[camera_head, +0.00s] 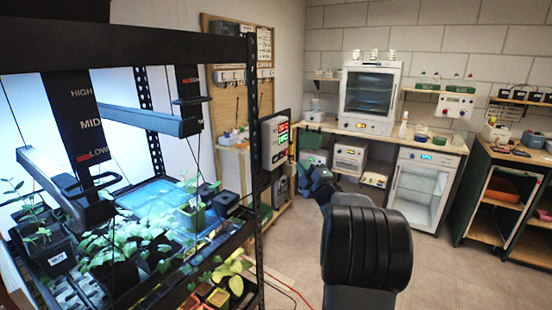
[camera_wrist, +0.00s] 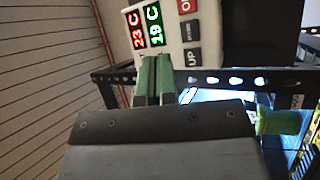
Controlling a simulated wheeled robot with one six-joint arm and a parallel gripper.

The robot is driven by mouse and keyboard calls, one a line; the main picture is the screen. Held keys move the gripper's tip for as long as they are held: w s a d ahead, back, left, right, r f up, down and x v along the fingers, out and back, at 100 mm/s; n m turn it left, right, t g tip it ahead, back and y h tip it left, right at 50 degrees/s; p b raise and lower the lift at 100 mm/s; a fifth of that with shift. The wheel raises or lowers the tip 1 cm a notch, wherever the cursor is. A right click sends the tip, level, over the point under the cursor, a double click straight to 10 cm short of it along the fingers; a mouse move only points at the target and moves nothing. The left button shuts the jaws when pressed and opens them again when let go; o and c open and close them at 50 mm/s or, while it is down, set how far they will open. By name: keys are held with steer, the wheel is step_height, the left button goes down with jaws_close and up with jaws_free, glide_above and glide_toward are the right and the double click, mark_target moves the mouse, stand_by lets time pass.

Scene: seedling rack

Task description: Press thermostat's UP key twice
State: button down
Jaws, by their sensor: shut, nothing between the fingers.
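The thermostat (camera_wrist: 170,48) is a pale box that appears turned sideways in the wrist view. It has a red display reading 23 C (camera_wrist: 137,29) and a green one reading 19 C (camera_wrist: 154,25). Its dark UP key (camera_wrist: 192,58) is at the lower right of its face. My gripper (camera_wrist: 156,60) has its two green fingers shut together and empty. The fingertips overlap the thermostat's lower edge, left of the UP key in the picture. I cannot tell whether they touch it. In the head view the thermostat (camera_head: 267,150) is beyond the rack post.
The black seedling rack (camera_head: 255,130) with potted plants stands at the left, close to the thermostat. A pegboard (camera_head: 225,95) is on the wall behind it. A bench (camera_head: 420,140) with cabinets lines the back wall. Open floor (camera_head: 455,265) lies at the right.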

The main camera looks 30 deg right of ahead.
mark_target(279, 155)
steer(key=shift+w+a+b, duration=0.1)
steer(key=shift+w+a, duration=0.35)
steer(key=shift+w, duration=0.4)
steer(key=shift+w+a+b, duration=0.1)
steer(key=shift+w+a, duration=0.35)
steer(key=shift+w, duration=0.4)
steer(key=shift+w+a+b, duration=0.1)
steer(key=shift+w+a, duration=0.35)
steer(key=shift+w, duration=0.4)
steer(key=shift+w+a+f+b, duration=0.1)
steer(key=shift+w+a+b, duration=0.1)
steer(key=shift+b, duration=0.3)
steer(key=shift+w+a+b, duration=0.15)
steer(key=shift+w+b, duration=0.3)
steer(key=shift+b, duration=0.05)
stand_by(0.7)
steer(key=shift+s, duration=0.1)
stand_by(0.3)
steer(key=shift+s+d+b, duration=0.3)
steer(key=shift+s+b, duration=0.25)
steer(key=shift+s+d+b, duration=0.35)
steer(key=shift+s+d, duration=0.05)
steer(key=shift+s, duration=0.35)
steer(key=shift+s+d+b, duration=0.3)
steer(key=shift+s+d, duration=0.1)
steer(key=shift+s, duration=0.3)
steer(key=shift+s+d+b, duration=0.35)
steer(key=shift+s+d, duration=0.05)
steer(key=shift+s, duration=0.35)
